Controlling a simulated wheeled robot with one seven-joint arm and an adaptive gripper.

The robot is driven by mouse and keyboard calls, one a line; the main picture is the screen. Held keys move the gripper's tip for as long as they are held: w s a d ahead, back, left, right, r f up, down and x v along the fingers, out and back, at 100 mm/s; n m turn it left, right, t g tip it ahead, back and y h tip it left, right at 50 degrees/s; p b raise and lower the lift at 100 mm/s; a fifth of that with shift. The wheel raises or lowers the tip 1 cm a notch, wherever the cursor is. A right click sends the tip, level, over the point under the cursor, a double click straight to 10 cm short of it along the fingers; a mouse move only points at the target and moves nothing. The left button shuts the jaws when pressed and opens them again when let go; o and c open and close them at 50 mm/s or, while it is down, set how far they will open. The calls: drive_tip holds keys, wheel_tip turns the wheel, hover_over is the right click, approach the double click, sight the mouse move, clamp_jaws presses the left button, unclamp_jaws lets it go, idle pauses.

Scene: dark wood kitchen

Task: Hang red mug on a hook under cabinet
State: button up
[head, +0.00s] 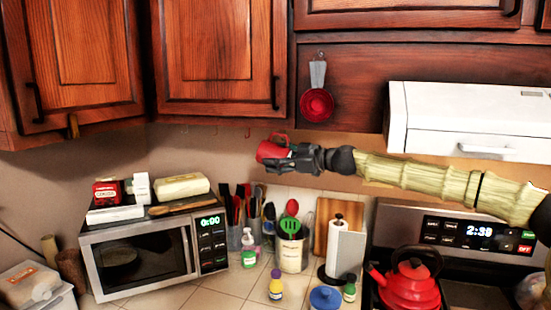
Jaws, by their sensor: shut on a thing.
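The red mug (267,151) is at the end of my gripper (288,156), just below the bottom edge of the middle wall cabinet (215,55). My gripper is shut on it, and the dark fingers hide part of its right side. A red loop, seemingly the handle, shows at the top of the mug. Small hooks (247,132) hang in a row under the cabinet, to the left of the mug. I cannot tell the depth between mug and hooks. The mug appears apart from the hooks.
A microwave (150,262) with boxes and a loaf-like item on top stands below left. Utensil holders (291,250), bottles and a paper towel roll (345,250) stand below. A white range hood (470,120) and a red-and-grey hanging scoop (317,103) are right of the gripper.

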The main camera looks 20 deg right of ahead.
drive_tip(key=shift+w+d+p, duration=0.35)
drive_tip(key=shift+w, duration=0.2)
drive_tip(key=shift+w+d+f+b, duration=0.2)
drive_tip(key=shift+w+f+b, duration=0.1)
drive_tip(key=shift+b, duration=0.5)
drive_tip(key=shift+w+d+f+b, duration=0.15)
drive_tip(key=shift+f+b, duration=0.05)
drive_tip(key=shift+b, duration=0.35)
drive_tip(key=shift+b, duration=0.75)
drive_tip(key=o, duration=1.4)
drive_tip(key=shift+f, duration=0.1)
drive_tip(key=shift+o, duration=0.2)
